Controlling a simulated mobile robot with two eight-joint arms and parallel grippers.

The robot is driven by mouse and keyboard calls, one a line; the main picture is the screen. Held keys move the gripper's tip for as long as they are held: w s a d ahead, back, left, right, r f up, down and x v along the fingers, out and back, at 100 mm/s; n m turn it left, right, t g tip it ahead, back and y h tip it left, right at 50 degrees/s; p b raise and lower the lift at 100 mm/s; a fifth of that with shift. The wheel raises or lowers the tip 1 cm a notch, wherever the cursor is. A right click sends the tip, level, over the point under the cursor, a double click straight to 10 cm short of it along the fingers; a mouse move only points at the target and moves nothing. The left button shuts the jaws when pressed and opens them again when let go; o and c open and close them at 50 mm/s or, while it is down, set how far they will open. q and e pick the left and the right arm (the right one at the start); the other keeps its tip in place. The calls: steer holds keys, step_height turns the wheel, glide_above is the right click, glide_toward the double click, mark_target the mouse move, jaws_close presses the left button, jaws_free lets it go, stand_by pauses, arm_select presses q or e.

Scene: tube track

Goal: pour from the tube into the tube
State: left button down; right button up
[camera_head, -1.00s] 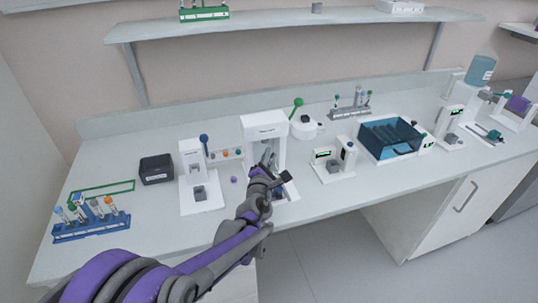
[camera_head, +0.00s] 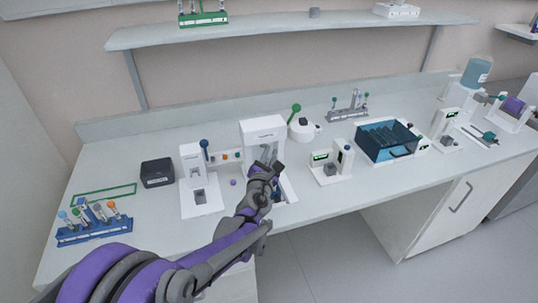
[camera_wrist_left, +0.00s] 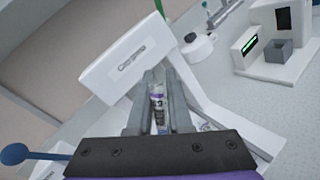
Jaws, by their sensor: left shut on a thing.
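My left gripper (camera_head: 268,158) is in front of the white arch-shaped machine (camera_head: 262,126) on the bench. In the left wrist view its fingers (camera_wrist_left: 158,100) are closed on a small clear tube (camera_wrist_left: 158,108) with a purple-and-white label. The tube's lower part is hidden behind the gripper body, and its contents cannot be made out. A blue rack (camera_head: 94,234) at the left end of the bench holds several tubes (camera_head: 98,212) with coloured tops. My right gripper is not in view.
Left of the arch machine stand a white device with a blue knob (camera_head: 199,180) and a black box (camera_head: 157,173). To the right are a round white device (camera_head: 302,128), a small white instrument (camera_head: 330,165) and a blue bin (camera_head: 387,142). The bench front between rack and white device is clear.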

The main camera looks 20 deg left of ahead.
arm_select(q)
steer(key=shift+r, duration=0.2)
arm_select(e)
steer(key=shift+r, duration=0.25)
arm_select(q)
steer(key=shift+n, duration=0.3)
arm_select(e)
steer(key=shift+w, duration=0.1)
arm_select(q)
steer(key=a+n+p, duration=0.2)
steer(key=n+p, duration=0.1)
steer(key=shift+r, duration=0.25)
steer(key=shift+a+n+h+p, duration=0.15)
steer(key=shift+n+h+p, duration=0.15)
steer(key=shift+a+f+n, duration=0.15)
steer(key=shift+a+n, duration=0.15)
steer(key=shift+n, duration=0.2)
steer(key=shift+s+f, duration=0.1)
steer(key=shift+f, duration=0.05)
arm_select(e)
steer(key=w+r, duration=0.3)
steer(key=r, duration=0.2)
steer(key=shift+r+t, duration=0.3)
arm_select(q)
steer(key=shift+s+d, duration=0.1)
steer(key=shift+s, duration=0.1)
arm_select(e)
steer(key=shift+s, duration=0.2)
